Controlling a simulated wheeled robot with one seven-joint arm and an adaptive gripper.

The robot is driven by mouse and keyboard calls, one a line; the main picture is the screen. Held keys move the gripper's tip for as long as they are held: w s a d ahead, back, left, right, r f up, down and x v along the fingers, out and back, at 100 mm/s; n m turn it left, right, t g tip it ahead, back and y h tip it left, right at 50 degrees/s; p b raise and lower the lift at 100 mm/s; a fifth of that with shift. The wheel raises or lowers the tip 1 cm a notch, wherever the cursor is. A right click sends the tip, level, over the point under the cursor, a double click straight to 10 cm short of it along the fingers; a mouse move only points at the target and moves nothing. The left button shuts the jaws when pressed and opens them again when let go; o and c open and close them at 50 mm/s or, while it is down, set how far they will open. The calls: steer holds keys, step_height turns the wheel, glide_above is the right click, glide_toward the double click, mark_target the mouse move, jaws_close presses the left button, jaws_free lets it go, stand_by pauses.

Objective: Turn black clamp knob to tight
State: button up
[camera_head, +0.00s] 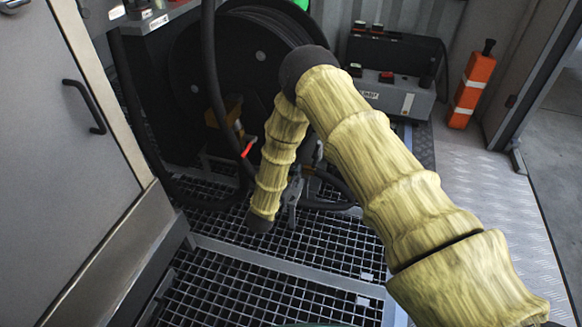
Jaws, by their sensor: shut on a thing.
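My arm, in a ribbed yellow sleeve, comes in from the lower right, bends at a dark elbow in front of the hose reel (205,75), and runs down to a dark wrist joint over the grating. Grey and dark parts beside the wrist appear to be my gripper (293,188), partly covered by the sleeve. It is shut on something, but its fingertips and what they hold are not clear. I cannot make out the black clamp knob or its setting; that area is small, dark and partly behind my arm.
A red lever (248,148) sits by a black hose left of my forearm. A grey control box (400,95) stands behind on the right, with an orange canister (471,88) beyond. A grey cabinet door (70,150) fills the left. The metal grating (240,292) in front is clear.

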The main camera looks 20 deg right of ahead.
steer(key=shift+r+n+t+y+p, duration=0.3)
steer(key=shift+n+t+y+p, duration=0.55)
steer(key=shift+y+p, duration=0.3)
steer(key=shift+s+d+f+n+t+y+p, duration=0.1)
steer(key=shift+f+n+t+y+p, duration=0.15)
steer(key=shift+n+t+y+p, duration=0.5)
steer(key=o, duration=1)
steer(key=v, duration=1.2)
steer(key=shift+r, duration=0.25)
steer(key=shift+d, duration=0.1)
